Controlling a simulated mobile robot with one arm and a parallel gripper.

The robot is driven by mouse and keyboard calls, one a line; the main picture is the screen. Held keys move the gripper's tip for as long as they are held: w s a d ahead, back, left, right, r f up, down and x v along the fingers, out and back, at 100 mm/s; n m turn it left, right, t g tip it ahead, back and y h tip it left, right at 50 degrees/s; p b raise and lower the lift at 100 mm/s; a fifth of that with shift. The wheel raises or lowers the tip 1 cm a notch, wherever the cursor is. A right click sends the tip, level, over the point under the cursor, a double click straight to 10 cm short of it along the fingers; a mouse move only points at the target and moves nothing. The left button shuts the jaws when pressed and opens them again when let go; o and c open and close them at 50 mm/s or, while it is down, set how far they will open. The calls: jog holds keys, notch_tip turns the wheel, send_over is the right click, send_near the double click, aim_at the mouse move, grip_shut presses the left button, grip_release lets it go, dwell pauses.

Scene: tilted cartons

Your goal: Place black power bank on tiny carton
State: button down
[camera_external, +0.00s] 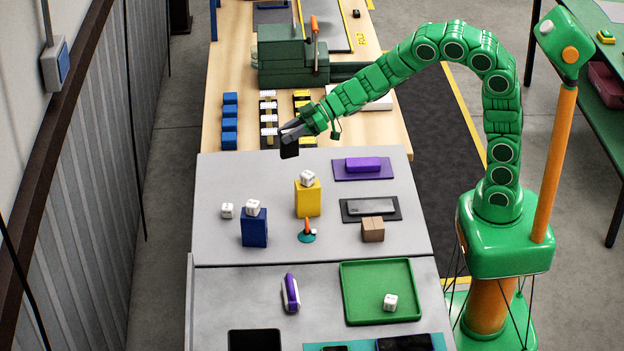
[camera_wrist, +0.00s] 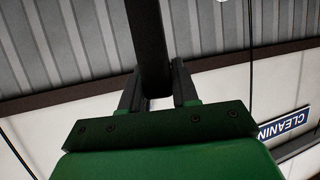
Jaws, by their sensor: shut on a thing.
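My gripper (camera_external: 292,131) is shut on the black power bank (camera_external: 289,150), which hangs from the fingertips above the far edge of the grey table. In the wrist view the power bank (camera_wrist: 151,45) is a dark upright bar between the two fingers (camera_wrist: 158,85). The tiny carton (camera_external: 372,229) is a small brown box on the grey table, right of centre. It is nearer the camera than my gripper and to the right of it. Nothing rests on top of it.
A grey device lies on a dark mat (camera_external: 346,215) just behind the carton. A yellow box (camera_external: 307,201) and a blue box (camera_external: 254,232) each carry a white die. An orange and teal item (camera_external: 307,234) stands left of the carton. A green tray (camera_external: 347,300) lies in front.

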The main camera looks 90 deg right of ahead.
jog(key=s+a+n+g+y, duration=0.3)
jog(key=s+a+n+g, duration=0.15)
jog(key=s, duration=0.75)
jog(key=s+a+r+n+g+y, duration=0.1)
jog(key=s+a+n+g+y, duration=0.3)
jog(key=s, duration=0.8)
jog(key=s+a+n+g+y, duration=0.2)
jog(key=s+a+n+g, duration=0.35)
jog(key=s, duration=0.65)
jog(key=shift+n+t, duration=0.3)
jog(key=shift+t, duration=0.2)
jog(key=shift+w+a+f, duration=0.6)
jog(key=shift+w+f, duration=1.55)
jog(key=shift+w, duration=0.05)
jog(key=shift+w+a+f, duration=0.6)
jog(key=shift+w+f, duration=1.5)
jog(key=shift+w, duration=0.05)
jog(key=shift+w+a+f, duration=0.6)
jog(key=shift+w+f, duration=1.55)
jog(key=shift+w, duration=0.05)
jog(key=shift+f, duration=0.1)
jog(key=c, duration=0.8)
grip_release()
jog(key=shift+c, duration=0.2)
